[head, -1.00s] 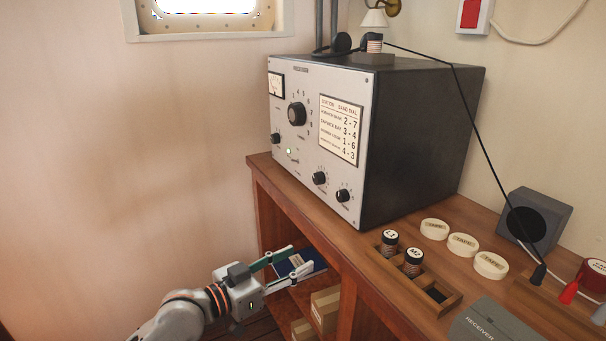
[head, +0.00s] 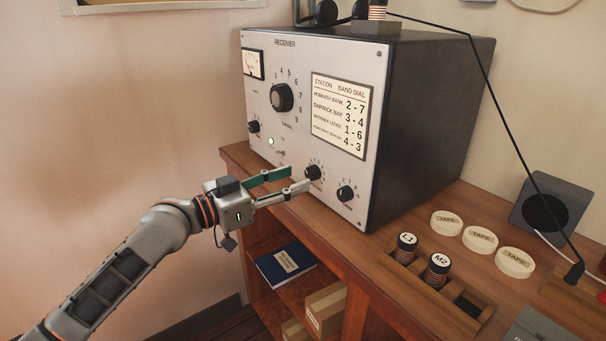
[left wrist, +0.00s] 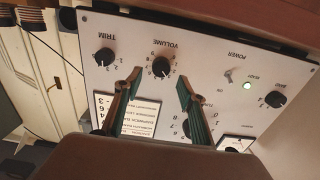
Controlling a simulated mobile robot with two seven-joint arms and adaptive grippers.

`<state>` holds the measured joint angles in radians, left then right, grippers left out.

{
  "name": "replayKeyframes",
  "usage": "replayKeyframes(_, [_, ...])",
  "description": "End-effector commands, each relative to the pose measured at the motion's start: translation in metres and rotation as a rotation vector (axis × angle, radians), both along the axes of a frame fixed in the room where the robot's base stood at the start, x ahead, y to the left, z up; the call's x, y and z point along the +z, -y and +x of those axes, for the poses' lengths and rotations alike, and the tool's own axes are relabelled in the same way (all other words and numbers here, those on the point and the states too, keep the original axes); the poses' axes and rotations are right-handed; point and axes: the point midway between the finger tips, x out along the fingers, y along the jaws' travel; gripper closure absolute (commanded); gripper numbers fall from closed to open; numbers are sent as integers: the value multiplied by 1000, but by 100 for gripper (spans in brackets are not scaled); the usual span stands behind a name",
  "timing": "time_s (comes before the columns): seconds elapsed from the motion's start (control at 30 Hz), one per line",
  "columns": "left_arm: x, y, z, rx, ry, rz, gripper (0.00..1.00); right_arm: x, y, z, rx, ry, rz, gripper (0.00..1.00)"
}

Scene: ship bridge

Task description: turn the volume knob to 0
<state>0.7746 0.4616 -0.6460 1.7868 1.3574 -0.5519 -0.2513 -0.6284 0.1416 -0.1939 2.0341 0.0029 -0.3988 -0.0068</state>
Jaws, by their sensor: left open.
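The receiver (head: 300,60) is a large box with a pale front panel and dark sides. Its volume knob (head: 313,172) is a small black knob low on the panel. In the left wrist view the volume knob (left wrist: 161,67) shows under its upside-down VOLUME label, with numbers around it. I cannot read its setting. My left gripper (head: 298,178) is open in front of this knob. In the left wrist view its two green-lined fingers (left wrist: 160,80) stand either side of the line to the knob, tips near it. I cannot tell whether they touch it. My right gripper is not in view.
The trim knob (head: 345,193) is close to the right of the volume knob. The tuning knob (head: 281,97), band knob (head: 253,126) and lit green lamp (head: 271,141) are nearby. Below are the desk edge and a shelf with a blue book (head: 285,262). Tape rolls (head: 480,239) lie right.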

Motion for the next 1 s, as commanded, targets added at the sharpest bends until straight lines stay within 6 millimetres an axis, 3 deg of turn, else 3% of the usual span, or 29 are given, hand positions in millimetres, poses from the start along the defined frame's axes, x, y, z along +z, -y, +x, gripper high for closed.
replayKeyframes(0.3, [-1, 31, 22, 0, -1, -1, 60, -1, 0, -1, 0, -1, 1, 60])
replayKeyframes(0.63, [-1, 34, 25, 0, 0, 2, 60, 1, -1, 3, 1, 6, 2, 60])
replayKeyframes(0.8, [-1, 34, 25, 0, -1, 1, 98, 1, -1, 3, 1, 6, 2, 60])
replayKeyframes(1.0, [-1, 34, 25, 0, -3, -1, 98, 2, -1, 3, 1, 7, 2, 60])
